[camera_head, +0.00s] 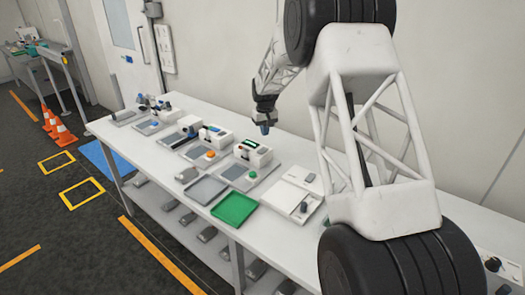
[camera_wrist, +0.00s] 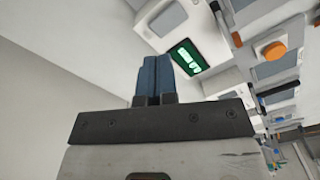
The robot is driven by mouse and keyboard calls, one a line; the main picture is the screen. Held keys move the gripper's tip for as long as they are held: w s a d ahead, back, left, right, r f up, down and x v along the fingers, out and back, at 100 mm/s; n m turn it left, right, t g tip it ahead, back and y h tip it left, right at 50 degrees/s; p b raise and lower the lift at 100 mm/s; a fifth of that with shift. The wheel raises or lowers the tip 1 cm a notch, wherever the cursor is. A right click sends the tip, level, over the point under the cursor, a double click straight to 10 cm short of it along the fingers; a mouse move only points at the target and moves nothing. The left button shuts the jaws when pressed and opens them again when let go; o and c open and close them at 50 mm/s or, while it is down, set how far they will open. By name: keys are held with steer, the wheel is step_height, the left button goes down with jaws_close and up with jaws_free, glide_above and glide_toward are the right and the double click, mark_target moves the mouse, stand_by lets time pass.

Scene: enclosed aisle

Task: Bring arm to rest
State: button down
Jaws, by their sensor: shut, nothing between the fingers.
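My arm reaches out over a long white table (camera_head: 150,150) in the head view. My gripper (camera_head: 265,128) hangs above the back part of the table, pointing down, and looks empty. In the wrist view my gripper (camera_wrist: 153,62) shows two blue fingers pressed together with nothing between them. A device with a green lit display (camera_wrist: 188,57) is beyond the fingertips in the wrist view.
Several small devices stand on the table, one with an orange button (camera_head: 211,153). Orange cones (camera_head: 62,130) stand on the floor at left. A wall runs behind the table.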

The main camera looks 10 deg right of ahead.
steer(key=shift+r, duration=0.15)
steer(key=s+d+r+m, duration=0.1)
steer(key=s+r, duration=0.5)
steer(key=s, duration=0.4)
steer(key=s+d+r+t, duration=0.1)
steer(key=s+r, duration=0.6)
steer(key=s, duration=0.4)
steer(key=s+d+r+m, duration=0.1)
steer(key=s+d+r, duration=0.1)
steer(key=s+r, duration=0.6)
steer(key=s+f, duration=0.2)
steer(key=s, duration=1.5)
steer(key=s+d+f+m+t, duration=0.1)
steer(key=s+f, duration=0.1)
steer(key=s, duration=1.5)
steer(key=shift+s+f+t, duration=0.3)
steer(key=shift+s+f, duration=0.05)
steer(key=shift+s, duration=0.05)
steer(key=shift+w+r, duration=0.1)
steer(key=shift+w, duration=0.05)
